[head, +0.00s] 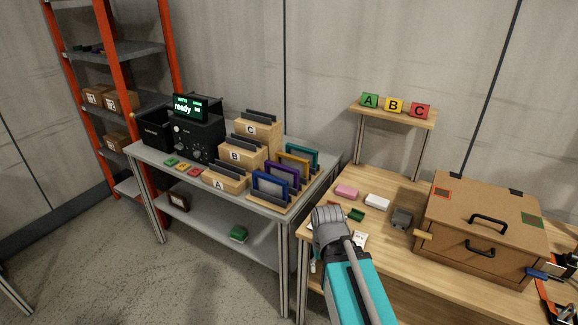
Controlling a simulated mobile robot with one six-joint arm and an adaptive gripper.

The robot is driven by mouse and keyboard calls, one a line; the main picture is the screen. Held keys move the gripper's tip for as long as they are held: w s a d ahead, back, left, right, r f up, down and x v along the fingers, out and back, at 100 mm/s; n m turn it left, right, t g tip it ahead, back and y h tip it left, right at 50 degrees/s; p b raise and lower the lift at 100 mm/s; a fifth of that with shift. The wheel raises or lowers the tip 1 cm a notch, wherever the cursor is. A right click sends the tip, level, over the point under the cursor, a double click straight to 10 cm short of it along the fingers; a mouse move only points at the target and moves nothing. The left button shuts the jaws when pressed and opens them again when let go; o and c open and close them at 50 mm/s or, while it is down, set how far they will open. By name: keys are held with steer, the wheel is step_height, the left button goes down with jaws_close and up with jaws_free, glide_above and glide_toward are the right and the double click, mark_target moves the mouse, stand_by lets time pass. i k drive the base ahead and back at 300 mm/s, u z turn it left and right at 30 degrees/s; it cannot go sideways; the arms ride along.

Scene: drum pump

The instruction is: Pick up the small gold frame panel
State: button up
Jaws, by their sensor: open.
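The small gold frame panel (301,169) stands upright in a wooden rack (262,202) at the right end of the grey table. It is between a purple frame panel (291,173) in front and a teal frame panel (313,155) behind, so its lower part is partly hidden. A blue frame panel (271,188) stands nearest in the same row. My arm rises from the bottom middle, right of the rack and apart from it. My gripper's fingers do not show.
Stepped wooden holders marked A, B and C (252,128) stand left of the panels. A black device (195,135) reading "ready" is behind. On the right, a wooden bench (385,246) carries a brown box (482,228) and small blocks. A raised shelf (397,113) stands at the back.

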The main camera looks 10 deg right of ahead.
mark_target(302, 164)
steer(key=i, duration=0.9)
steer(key=z, duration=0.05)
